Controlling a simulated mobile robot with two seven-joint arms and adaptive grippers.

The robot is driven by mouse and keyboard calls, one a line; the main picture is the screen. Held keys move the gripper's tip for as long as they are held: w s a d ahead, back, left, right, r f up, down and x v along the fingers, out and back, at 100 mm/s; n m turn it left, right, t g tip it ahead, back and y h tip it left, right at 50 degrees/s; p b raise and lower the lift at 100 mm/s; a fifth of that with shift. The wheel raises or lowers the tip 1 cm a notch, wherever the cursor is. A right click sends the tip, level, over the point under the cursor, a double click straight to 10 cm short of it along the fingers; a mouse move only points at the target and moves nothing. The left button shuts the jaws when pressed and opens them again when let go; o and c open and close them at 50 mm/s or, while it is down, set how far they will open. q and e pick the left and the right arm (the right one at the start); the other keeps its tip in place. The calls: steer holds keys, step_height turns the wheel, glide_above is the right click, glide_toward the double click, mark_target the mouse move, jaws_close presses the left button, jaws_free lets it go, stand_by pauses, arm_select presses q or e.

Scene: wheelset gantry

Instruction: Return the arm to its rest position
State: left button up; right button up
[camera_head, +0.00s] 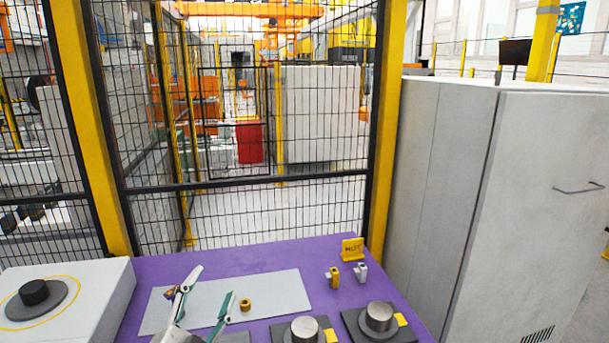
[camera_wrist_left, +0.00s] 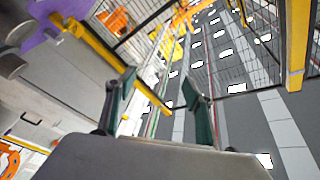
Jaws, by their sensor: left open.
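My left gripper (camera_head: 213,282) comes in at the bottom of the head view, over the grey plate on the purple table. Its two green-tipped fingers stand wide apart with nothing between them. In the left wrist view the same gripper (camera_wrist_left: 158,80) is open and empty, with the floor and the mesh fence beyond it. A small brass ring (camera_head: 245,304) lies on the grey plate (camera_head: 279,287), just right of the right finger in the picture. Part of the plate is hidden behind the gripper. My right gripper is not in view.
The purple table (camera_head: 300,256) also bears a yellow HOT sign (camera_head: 352,249), yellow (camera_head: 333,277) and grey (camera_head: 361,272) fittings, and two dark blocks with grey cylinders (camera_head: 379,317). A white box with a black knob (camera_head: 35,292) stands left, a tall grey cabinet (camera_head: 540,200) right. A mesh fence (camera_head: 240,187) runs behind.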

arm_select(q)
steer(key=s+a+f+n+g+y, duration=0.4)
steer(key=s+a+f+g+y, duration=0.3)
steer(key=a+f, duration=0.5)
steer(key=s+a+f+g, duration=0.3)
steer(key=s+f, duration=0.2)
steer(key=s, duration=0.3)
steer(key=s+a+f+g, duration=0.2)
steer(key=s+a+f, duration=0.1)
steer(key=s+f, duration=0.4)
steer(key=d+f+n+t+h, duration=0.2)
steer(key=d+f+h, duration=0.5)
steer(key=d+f, duration=0.6)
steer(key=shift+w+d+f+n+t, duration=0.35)
steer(key=shift+d+t, duration=0.35)
steer(key=shift+d, duration=0.55)
steer(key=shift+r, duration=0.1)
